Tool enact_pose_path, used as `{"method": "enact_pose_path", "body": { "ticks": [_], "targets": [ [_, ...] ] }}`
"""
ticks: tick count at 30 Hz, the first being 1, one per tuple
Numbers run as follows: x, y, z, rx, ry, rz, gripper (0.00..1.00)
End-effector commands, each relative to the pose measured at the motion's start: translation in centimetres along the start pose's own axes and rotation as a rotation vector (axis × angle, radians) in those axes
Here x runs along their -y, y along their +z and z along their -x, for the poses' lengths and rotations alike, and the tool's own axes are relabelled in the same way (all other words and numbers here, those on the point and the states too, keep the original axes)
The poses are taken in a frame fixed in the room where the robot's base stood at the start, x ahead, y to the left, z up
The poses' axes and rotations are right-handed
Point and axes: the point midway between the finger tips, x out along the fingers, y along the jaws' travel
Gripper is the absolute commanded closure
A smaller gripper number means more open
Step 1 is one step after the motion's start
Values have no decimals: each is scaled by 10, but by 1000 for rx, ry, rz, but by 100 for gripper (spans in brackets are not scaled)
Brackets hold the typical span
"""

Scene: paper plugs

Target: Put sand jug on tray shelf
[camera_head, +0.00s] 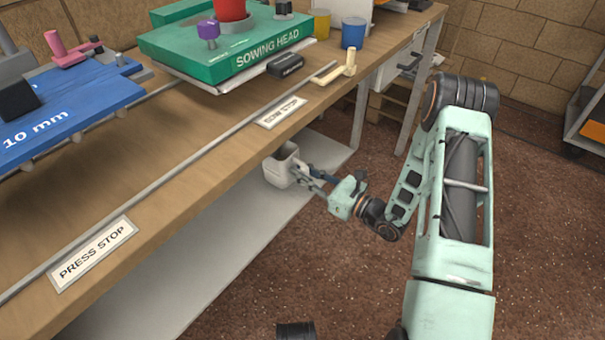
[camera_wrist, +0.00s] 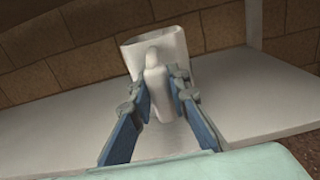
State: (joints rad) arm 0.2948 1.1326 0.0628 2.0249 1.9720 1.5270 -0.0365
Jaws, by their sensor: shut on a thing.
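The sand jug is a pale off-white vessel (camera_head: 282,166) at the front edge of the bench's underside in the head view. In the wrist view the jug (camera_wrist: 172,58) shows an open top and a handle toward me. My gripper (camera_head: 301,174) is shut on the jug's handle; its blue fingers (camera_wrist: 164,95) stand on both sides of the handle. The pale grey shelf (camera_head: 225,230) under the bench lies below the jug, and the shelf (camera_wrist: 50,140) also spreads behind it in the wrist view. I cannot tell whether the jug's base touches the shelf.
The wooden bench top (camera_head: 150,150) overhangs the shelf. On it are a green sowing head block (camera_head: 225,50), a blue plate (camera_head: 60,105), a blue cup (camera_head: 353,33) and a yellow cup (camera_head: 321,24). A bench leg (camera_head: 362,110) stands right of the jug. The shelf's near-left part is clear.

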Motion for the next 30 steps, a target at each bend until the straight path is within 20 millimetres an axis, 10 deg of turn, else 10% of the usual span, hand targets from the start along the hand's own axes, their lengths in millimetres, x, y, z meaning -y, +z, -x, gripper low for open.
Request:
{"method": "enact_pose_path", "body": {
  "ticks": [6,7,12,23,30],
  "targets": [
    [0,-2,0,1,-1,0,100],
    [0,-2,0,0,-1,0,83],
    [0,-2,0,0,0,0,67],
    [0,2,3,-1,-2,-1,67],
    [2,4,48,-2,-7,-3,67]
  ]
}}
